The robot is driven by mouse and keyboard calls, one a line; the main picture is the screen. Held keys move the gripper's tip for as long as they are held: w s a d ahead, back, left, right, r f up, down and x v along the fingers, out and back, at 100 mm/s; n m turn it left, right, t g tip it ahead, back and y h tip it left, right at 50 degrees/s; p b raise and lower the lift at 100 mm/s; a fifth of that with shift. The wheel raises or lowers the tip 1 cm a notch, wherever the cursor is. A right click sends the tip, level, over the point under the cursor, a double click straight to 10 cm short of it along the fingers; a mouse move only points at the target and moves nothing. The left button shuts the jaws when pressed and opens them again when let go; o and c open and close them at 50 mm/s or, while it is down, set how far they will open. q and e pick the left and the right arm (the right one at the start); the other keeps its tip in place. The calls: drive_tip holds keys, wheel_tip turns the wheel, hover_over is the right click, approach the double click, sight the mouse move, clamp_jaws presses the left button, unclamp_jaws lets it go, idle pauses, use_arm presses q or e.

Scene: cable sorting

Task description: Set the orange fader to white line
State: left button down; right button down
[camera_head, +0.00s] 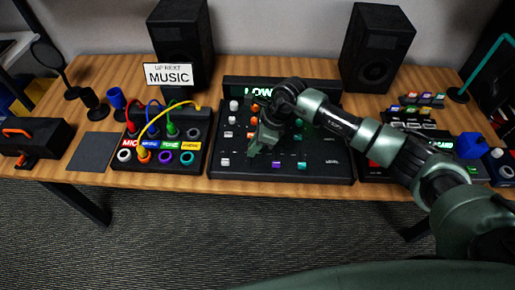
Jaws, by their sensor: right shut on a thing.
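The black mixer (329,170) sits on the middle of the wooden desk. Along its front are a white fader cap (225,162), a purple one (276,165) and a teal one (301,165). My right gripper (253,151) reaches in from the right, points down at the mixer and is shut in the gap between the white and purple caps, where the orange fader fits. The orange cap itself is hidden by the fingers, and I cannot make out the white line. My left gripper is out of view.
A patch box (194,172) with coloured cables stands left of the mixer. Two black speakers (377,45) and a "MUSIC" sign (168,74) stand behind. Other devices crowd the right side under my right arm. A dark flat pad (89,152) lies at the left.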

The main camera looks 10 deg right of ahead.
sight(263, 154)
drive_tip(key=c, duration=1.4)
unclamp_jaws()
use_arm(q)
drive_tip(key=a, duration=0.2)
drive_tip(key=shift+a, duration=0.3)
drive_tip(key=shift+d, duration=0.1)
use_arm(e)
drive_tip(key=shift+r, duration=0.15)
drive_tip(key=shift+d+r, duration=0.2)
drive_tip(key=shift+r, duration=0.15)
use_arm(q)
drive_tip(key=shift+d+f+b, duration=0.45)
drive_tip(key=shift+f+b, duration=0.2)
use_arm(e)
drive_tip(key=v, duration=0.6)
drive_tip(key=shift+d+r, duration=0.2)
drive_tip(key=shift+r, duration=0.15)
drive_tip(key=shift+s, duration=0.1)
